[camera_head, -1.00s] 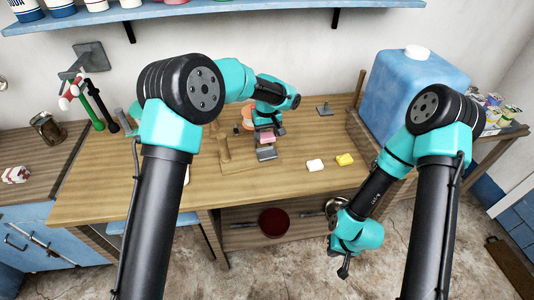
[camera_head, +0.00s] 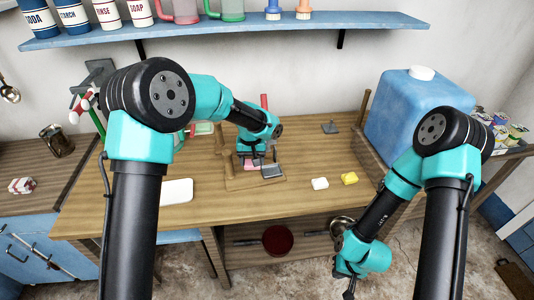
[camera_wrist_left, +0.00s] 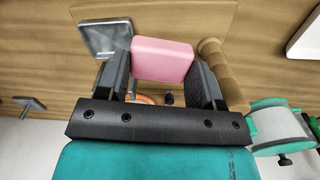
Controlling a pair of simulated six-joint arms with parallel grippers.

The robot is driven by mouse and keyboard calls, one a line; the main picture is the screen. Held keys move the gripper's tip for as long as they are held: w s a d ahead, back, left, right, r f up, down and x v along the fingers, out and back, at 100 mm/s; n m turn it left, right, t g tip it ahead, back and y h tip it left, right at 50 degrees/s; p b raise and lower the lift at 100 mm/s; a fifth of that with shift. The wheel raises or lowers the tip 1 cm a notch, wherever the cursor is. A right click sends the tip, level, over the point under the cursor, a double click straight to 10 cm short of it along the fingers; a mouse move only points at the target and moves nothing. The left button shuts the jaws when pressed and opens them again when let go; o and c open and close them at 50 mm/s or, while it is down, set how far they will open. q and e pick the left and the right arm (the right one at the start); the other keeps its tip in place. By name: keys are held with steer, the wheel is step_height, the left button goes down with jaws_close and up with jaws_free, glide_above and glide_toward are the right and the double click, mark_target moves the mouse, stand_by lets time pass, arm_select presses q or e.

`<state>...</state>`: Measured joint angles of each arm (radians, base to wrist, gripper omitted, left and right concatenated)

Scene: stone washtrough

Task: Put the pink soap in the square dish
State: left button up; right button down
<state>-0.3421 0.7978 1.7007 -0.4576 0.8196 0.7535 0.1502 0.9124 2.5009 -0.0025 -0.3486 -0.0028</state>
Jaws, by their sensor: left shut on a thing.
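My left gripper (camera_wrist_left: 163,82) is shut on the pink soap (camera_wrist_left: 162,60), with a finger on either side of it. In the head view the pink soap (camera_head: 250,165) shows below my left gripper (camera_head: 254,158), just left of the grey square dish (camera_head: 273,171). The square dish also shows in the left wrist view (camera_wrist_left: 104,38), apart from the soap and with its visible inside empty. I cannot tell whether the soap touches the board below. My right gripper (camera_head: 348,288) hangs in front of the table, far from the soap; its jaws are too small to read.
A wooden post (camera_wrist_left: 222,72) stands close beside my left gripper. A white bar (camera_head: 320,183) and a yellow sponge (camera_head: 349,178) lie to the right of the dish. A white tray (camera_head: 177,191) lies left. A big blue container (camera_head: 418,108) stands at the right.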

arm_select(q)
steer(key=s+a+r+m, duration=0.1)
steer(key=s+a+m, duration=0.1)
steer(key=a, duration=0.4)
steer(key=s+a+r+m, duration=0.2)
steer(key=s+a, duration=0.1)
steer(key=a, duration=0.4)
steer(key=shift+a, duration=0.3)
steer(key=shift+s+a, duration=0.1)
steer(key=shift+s, duration=0.05)
